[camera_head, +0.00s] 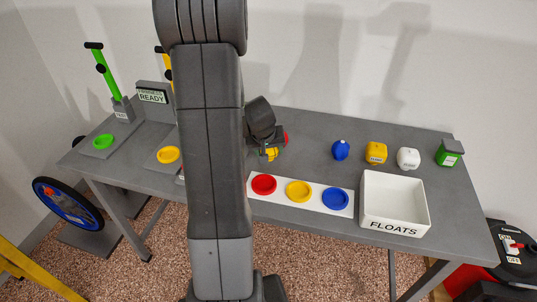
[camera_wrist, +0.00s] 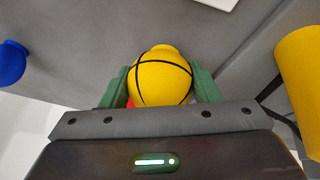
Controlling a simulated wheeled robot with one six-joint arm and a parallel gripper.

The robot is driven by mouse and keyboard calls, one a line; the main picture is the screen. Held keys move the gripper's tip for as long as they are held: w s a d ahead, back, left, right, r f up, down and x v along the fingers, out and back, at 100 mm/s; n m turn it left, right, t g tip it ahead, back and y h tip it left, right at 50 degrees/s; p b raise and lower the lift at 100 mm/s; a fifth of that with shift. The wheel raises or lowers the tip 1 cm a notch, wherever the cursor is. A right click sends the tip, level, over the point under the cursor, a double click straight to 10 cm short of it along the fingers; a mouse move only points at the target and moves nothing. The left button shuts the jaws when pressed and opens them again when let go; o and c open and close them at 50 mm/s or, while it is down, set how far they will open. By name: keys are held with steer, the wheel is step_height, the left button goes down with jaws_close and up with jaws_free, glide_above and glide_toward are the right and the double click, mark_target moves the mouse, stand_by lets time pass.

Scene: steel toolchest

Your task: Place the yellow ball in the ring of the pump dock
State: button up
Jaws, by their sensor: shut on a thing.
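The yellow ball (camera_wrist: 160,75), with black bands, sits between the two green fingers of my gripper (camera_wrist: 163,88) in the wrist view. The gripper is shut on it. In the head view my gripper (camera_head: 268,150) is over the table behind the white strip, and a bit of yellow shows at its fingers. A yellow ring (camera_head: 168,155) lies on a grey plate left of my arm, with a yellow handle (camera_head: 165,66) behind it, partly hidden by my arm. A green ring (camera_head: 103,141) lies before a green pump-like handle (camera_head: 104,73). Which is the pump dock is unclear.
A white strip (camera_head: 320,205) holds red, yellow and blue discs. A white box marked FLOATS (camera_head: 395,229) stands right of it. Blue (camera_head: 341,150), yellow (camera_head: 376,153), white (camera_head: 408,158) and green (camera_head: 450,152) items stand behind. A red thing (camera_head: 285,139) is by the gripper.

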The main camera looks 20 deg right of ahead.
steer(key=shift+f, duration=0.6)
steer(key=shift+f, duration=0.1)
steer(key=shift+f+b, duration=0.15)
steer(key=shift+b, duration=0.15)
steer(key=o, duration=1)
